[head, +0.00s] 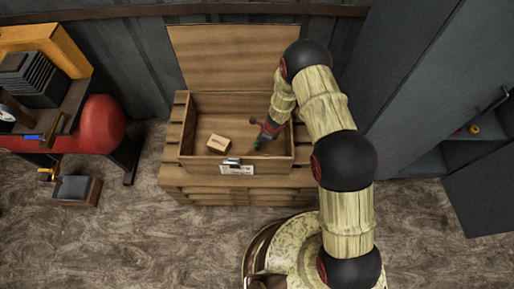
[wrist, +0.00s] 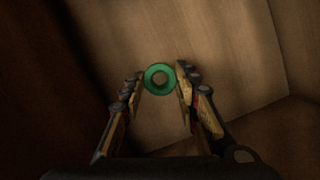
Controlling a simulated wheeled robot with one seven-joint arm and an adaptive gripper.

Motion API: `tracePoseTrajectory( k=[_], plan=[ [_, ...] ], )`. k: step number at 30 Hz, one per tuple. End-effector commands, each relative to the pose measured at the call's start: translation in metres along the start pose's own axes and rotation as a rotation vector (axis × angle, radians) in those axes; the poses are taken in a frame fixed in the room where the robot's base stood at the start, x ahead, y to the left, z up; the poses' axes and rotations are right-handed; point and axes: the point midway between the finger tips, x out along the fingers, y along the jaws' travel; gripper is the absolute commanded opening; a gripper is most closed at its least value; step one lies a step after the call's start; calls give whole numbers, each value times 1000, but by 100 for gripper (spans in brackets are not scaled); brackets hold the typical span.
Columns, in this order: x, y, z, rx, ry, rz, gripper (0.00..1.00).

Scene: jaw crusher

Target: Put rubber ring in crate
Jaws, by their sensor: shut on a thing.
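The green rubber ring (wrist: 160,67) is between the fingertips of my gripper (wrist: 161,82) in the wrist view, held from both sides. In the head view my gripper (head: 262,137) is inside the open wooden crate (head: 189,165), toward its right side. In the wrist view the crate's floor and walls fill the background. The gap between the ring and the crate floor cannot be told.
A small cardboard box (head: 218,144) lies on the crate floor, left of my gripper. The raised lid (head: 225,55) stands behind. A red tank machine (head: 97,125) is at left. An open grey cabinet (head: 470,150) at right holds a small orange item (head: 474,129).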

Motion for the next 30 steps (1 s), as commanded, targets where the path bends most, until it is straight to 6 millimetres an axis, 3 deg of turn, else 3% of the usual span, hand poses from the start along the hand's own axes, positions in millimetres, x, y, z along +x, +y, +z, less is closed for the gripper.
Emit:
tracePoseTrajectory(
  k=[12,30],
  plan=[
    [47,0,-13,2,0,-1,12],
    [57,0,-16,1,0,-2,9]
  ],
)
